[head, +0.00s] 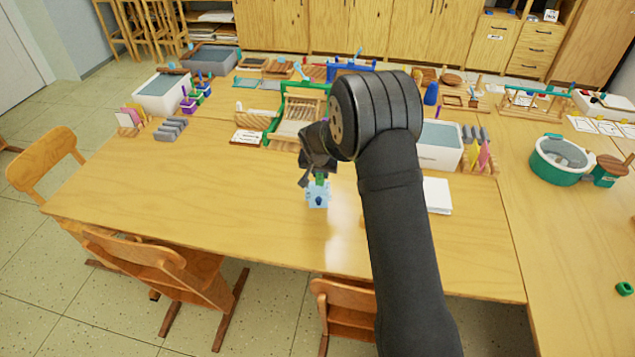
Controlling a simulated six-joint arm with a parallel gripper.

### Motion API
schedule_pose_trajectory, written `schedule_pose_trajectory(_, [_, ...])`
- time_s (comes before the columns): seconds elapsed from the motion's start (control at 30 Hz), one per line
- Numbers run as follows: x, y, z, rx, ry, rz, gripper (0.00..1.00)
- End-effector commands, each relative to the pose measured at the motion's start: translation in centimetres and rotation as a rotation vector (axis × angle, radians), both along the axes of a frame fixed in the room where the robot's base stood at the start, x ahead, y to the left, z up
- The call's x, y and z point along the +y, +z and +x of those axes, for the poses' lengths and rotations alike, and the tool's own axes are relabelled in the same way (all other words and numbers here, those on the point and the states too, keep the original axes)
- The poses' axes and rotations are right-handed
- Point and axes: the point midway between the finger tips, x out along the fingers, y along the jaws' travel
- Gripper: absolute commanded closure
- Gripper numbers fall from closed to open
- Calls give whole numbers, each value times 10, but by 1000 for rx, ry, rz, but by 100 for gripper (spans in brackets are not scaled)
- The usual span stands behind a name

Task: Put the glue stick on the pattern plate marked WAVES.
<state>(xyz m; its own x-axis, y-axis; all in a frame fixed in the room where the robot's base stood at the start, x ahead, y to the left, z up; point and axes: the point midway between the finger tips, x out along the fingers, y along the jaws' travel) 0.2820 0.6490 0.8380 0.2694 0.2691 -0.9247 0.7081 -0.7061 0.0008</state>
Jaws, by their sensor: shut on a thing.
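My gripper (318,172) points down over the front middle of the large table (190,200). It is shut on a small green thing (320,179), mostly hidden by the fingers. Directly below is a light-blue block (318,194) with knobbly edges and a dark blue spot; I cannot tell whether it is joined to the green thing or whether it touches the table. I cannot make out for certain which thing is the glue stick. Flat teal plates (243,82) lie at the back left of the table. No WAVES marking is readable.
A green-framed wooden loom (298,115) stands behind my gripper, with a white card (247,137) to its left. Grey-white bins (162,92) stand at the back left, another bin (440,146) right of my arm. White paper (437,195) lies nearby. The table's front left is clear.

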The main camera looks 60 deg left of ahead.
Motion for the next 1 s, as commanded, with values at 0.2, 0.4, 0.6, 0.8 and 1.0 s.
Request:
schedule_pose_trajectory(0.2, [9, -11, -6, -1, 0, -1, 99])
schedule_pose_trajectory(0.4, [8, -39, -6, 0, 0, -1, 99])
schedule_pose_trajectory(0.6, [8, -46, -6, 0, -1, 1, 99])
schedule_pose_trajectory(0.8, [8, -48, -6, -1, 0, -1, 99])
schedule_pose_trajectory(1.0, [8, -49, -6, -1, 0, 1, 55])
